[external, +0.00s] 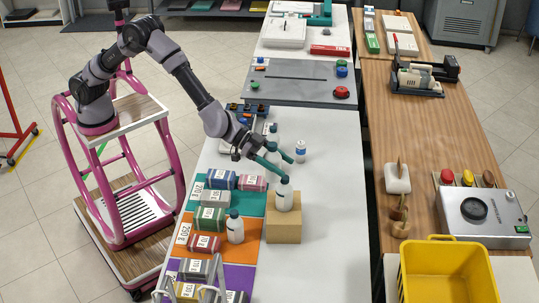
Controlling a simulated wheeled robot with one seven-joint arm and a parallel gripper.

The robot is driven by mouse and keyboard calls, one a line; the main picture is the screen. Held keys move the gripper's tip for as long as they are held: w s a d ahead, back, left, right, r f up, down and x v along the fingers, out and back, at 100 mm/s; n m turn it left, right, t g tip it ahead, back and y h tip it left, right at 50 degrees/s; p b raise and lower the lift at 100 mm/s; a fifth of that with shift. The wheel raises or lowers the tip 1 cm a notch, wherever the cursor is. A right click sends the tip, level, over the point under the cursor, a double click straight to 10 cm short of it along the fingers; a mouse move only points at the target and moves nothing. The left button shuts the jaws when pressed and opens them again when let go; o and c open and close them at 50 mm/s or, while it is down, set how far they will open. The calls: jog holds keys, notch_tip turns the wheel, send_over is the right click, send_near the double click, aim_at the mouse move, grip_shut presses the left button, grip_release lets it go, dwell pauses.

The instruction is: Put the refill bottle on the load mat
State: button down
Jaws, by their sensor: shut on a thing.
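My gripper (286,168), with teal fingers, is at a white bottle (284,196) with a dark cap and is shut on it near the cap. This bottle is upright at the top of a cardboard box (284,232); I cannot tell whether its base touches the box. A similar white bottle (235,230) stands on the orange mat (240,250). A smaller white bottle with a blue label (300,152) stands behind the gripper. I cannot tell which bottle is the refill bottle, or which mat is the load mat.
Labelled packets (210,218) crowd the teal, orange and purple mats at left. The white table (335,200) is clear right of the box. A wooden counter (410,130) stands across a gap, with a yellow crate (448,275) in front. A grey board (300,88) lies farther back.

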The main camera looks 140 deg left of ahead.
jog(key=w+d+r+m+t+h, duration=0.1)
jog(key=w+d+m+h, duration=0.2)
jog(key=d, duration=1)
jog(key=w+d+r+m+h, duration=0.1)
jog(key=w+d+m+h, duration=0.2)
jog(key=d, duration=0.9)
jog(key=shift+n, duration=0.5)
jog(key=shift+w+a+f, duration=0.1)
jog(key=shift+w+f, duration=0.05)
jog(key=shift+f, duration=6.7)
jog(key=shift+w+a+f, duration=0.1)
jog(key=shift+w+f, duration=0.05)
jog(key=shift+f, duration=6.65)
jog(key=shift+f, duration=0.2)
grip_release()
